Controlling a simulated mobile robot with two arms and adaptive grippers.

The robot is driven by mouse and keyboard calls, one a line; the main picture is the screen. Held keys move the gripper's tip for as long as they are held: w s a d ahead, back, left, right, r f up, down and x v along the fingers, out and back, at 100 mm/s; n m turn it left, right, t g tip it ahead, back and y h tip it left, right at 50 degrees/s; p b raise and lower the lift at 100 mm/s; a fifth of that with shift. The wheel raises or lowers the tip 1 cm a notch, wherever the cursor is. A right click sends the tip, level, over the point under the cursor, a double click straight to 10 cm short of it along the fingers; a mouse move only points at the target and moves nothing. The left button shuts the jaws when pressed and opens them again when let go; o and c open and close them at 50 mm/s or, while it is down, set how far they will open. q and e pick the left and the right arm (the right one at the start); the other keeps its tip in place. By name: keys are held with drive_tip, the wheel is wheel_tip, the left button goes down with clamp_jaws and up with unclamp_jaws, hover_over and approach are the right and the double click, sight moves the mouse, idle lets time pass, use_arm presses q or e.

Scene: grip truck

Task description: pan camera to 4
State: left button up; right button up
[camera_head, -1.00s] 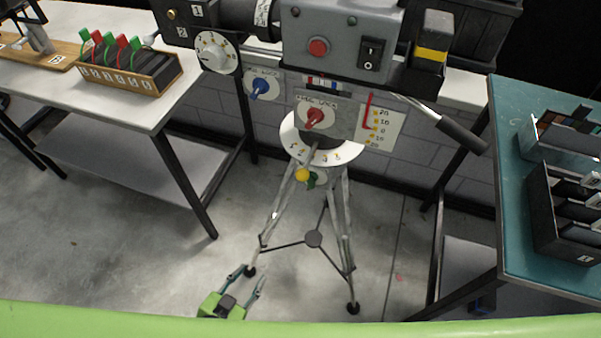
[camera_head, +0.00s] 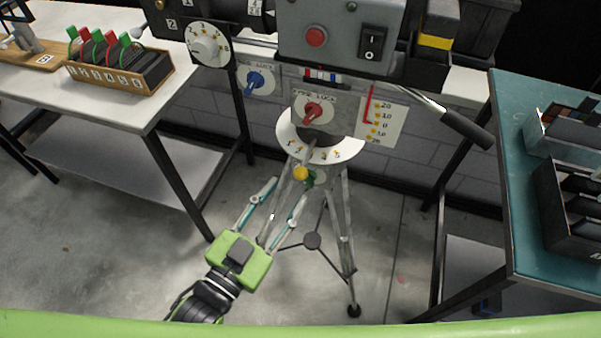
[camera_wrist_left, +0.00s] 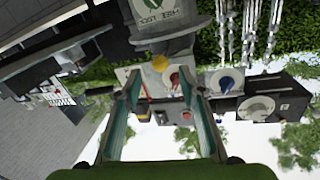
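The grey camera (camera_head: 345,35) stands on a tripod (camera_head: 347,230) at the centre. A white numbered ring (camera_head: 346,150) sits under its head; I cannot tell which number its pointer marks. A black-gripped handle (camera_head: 466,128) sticks out to the right. A red lock knob (camera_head: 313,112) and a blue lock knob (camera_head: 257,81) are on the head's plates. A yellow knob (camera_head: 301,173) hangs below the ring; it also shows in the left wrist view (camera_wrist_left: 160,63). My left gripper (camera_head: 292,188) is open and empty, below the ring by the tripod legs. My right gripper is not in view.
A white table (camera_head: 120,110) with a wooden box (camera_head: 125,75) of red and green tagged items is at the left. A teal table (camera_head: 510,150) with dark bins (camera_head: 570,215) is at the right. The floor around the tripod is clear.

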sight(301, 173)
use_arm(q)
drive_tip(key=b+x, duration=0.1)
drive_tip(key=x, duration=0.6)
drive_tip(key=shift+w, duration=0.1)
clamp_jaws()
